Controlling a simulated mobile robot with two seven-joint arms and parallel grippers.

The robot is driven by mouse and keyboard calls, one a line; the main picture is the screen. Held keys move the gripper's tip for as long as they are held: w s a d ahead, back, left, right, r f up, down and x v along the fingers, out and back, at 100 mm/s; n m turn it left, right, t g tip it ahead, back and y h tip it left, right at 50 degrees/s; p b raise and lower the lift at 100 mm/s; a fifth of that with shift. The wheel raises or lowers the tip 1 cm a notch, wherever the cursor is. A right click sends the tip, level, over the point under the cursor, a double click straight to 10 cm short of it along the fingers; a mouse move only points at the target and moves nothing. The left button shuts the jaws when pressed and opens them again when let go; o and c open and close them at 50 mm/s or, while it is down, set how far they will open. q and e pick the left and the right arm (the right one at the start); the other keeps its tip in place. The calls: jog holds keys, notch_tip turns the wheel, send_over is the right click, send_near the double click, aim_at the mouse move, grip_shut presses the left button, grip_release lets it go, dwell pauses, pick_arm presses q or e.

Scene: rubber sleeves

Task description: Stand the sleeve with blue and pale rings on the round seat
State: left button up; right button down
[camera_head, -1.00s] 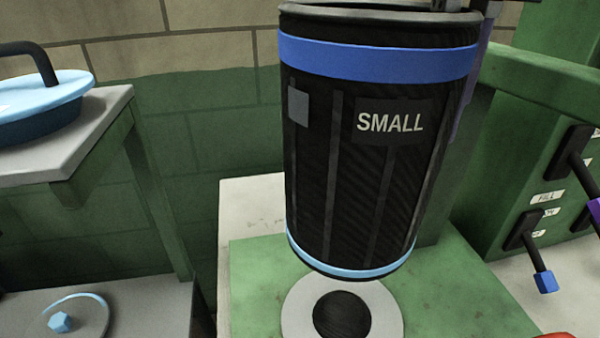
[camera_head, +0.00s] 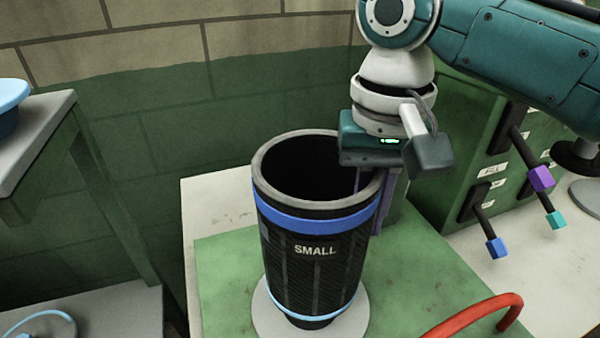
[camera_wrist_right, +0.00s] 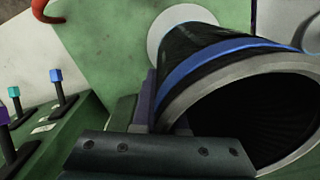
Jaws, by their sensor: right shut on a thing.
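The black sleeve (camera_head: 315,265), marked SMALL, has a blue ring near its top and a pale blue ring near its foot. It is upright over the round seat (camera_head: 355,318), a pale disc on a green plate. The sleeve hides the seat's dark centre; I cannot tell whether its foot touches the disc. My right gripper (camera_head: 371,188) is shut on the right side of the sleeve's rim. The sleeve (camera_wrist_right: 200,65) and part of the seat (camera_wrist_right: 163,25) also show in the right wrist view. My left gripper is not in view.
A red curved handle (camera_head: 475,318) rises at the front right. A green box with levers (camera_head: 480,205) stands to the right. A grey table (camera_head: 40,140) with a blue object (camera_head: 10,105) is at the left. The green plate (camera_head: 215,275) is bare beside the seat.

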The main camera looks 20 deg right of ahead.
aim_at(377, 172)
jog(key=shift+f+b, duration=0.3)
jog(key=shift+f, duration=2.85)
jog(key=c, duration=1)
grip_release()
jog(key=shift+o, duration=0.2)
notch_tip(377, 172, up, 12)
jog(key=shift+r+p, duration=0.15)
jog(key=shift+p, duration=0.25)
